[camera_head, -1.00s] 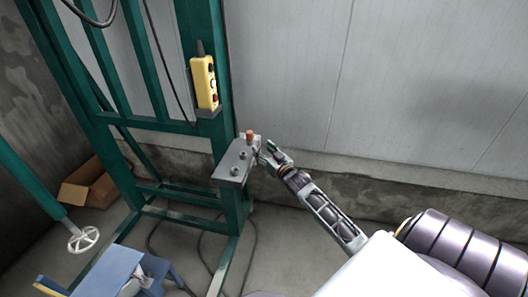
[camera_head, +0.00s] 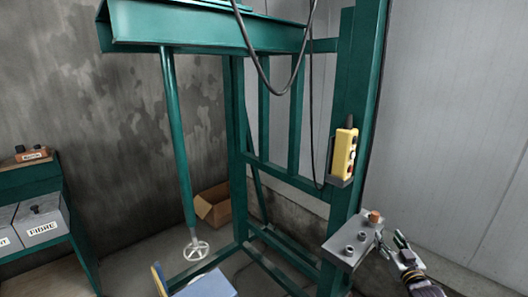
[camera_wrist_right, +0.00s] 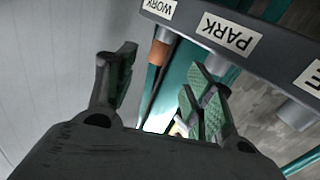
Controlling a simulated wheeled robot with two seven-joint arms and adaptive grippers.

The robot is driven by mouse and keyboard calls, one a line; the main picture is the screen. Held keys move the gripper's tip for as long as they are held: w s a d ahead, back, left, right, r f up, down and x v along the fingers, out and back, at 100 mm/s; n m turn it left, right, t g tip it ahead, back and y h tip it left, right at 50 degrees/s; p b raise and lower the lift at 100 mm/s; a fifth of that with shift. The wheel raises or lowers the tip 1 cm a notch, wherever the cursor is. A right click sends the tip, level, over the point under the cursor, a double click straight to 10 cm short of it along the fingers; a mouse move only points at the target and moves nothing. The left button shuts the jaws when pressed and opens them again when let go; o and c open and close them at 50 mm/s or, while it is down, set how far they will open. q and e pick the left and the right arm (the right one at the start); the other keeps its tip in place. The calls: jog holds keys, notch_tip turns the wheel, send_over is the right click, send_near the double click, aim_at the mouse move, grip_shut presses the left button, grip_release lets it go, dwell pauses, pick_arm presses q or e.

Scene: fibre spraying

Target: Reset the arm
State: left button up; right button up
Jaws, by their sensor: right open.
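My right gripper (camera_head: 400,246) is at the lower right of the head view, beside a grey metal bracket (camera_head: 346,249) on the green frame. The bracket carries round grey knobs and an orange-brown peg (camera_head: 375,216). In the right wrist view the gripper's two fingers (camera_wrist_right: 160,92) stand apart with nothing between the pads. Beyond them are the bracket's edge (camera_wrist_right: 262,52), with labels reading WORK and PARK and a third cut off, and the orange peg (camera_wrist_right: 159,50) under WORK. I cannot tell whether a finger touches it. My left gripper is in neither view.
The green frame (camera_head: 240,150) has a yellow pendant control (camera_head: 344,152) and hanging cables. A post with a white handwheel (camera_head: 196,250) hangs down. A cardboard box (camera_head: 213,205) is on the floor. A green rack (camera_head: 35,178) with a FIBRE bin (camera_head: 42,226) stands at left.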

jog(key=s+d+f+n+g+h, duration=0.1)
jog(key=s+d+f+g, duration=0.15)
jog(key=f, duration=0.85)
jog(key=s+d+f+n+g, duration=0.1)
jog(key=s+d+f+g, duration=0.2)
jog(key=f, duration=0.9)
jog(key=s+f+g, duration=0.2)
jog(key=s+f, duration=0.3)
jog(key=f, duration=0.5)
jog(key=s+f+g, duration=0.2)
jog(key=s+f, duration=0.4)
jog(key=f, duration=0.4)
jog(key=s+a+f+g, duration=0.2)
jog(key=s+a+f, duration=0.2)
jog(key=s+f, duration=0.6)
jog(key=s+a+f+g, duration=0.3)
jog(key=s+a+f, duration=0.35)
jog(key=s, duration=0.65)
jog(key=s+a+f+g+y, duration=0.1)
jog(key=s+a+f, duration=0.2)
jog(key=s+a, duration=0.3)
jog(key=s+a+f+g+y, duration=0.1)
jog(key=s+a+f, duration=0.2)
jog(key=s+a, duration=0.3)
jog(key=s, duration=0.3)
jog(key=shift+s+f+n, duration=0.25)
jog(key=shift+s+n, duration=0.05)
jog(key=shift+n, duration=0.1)
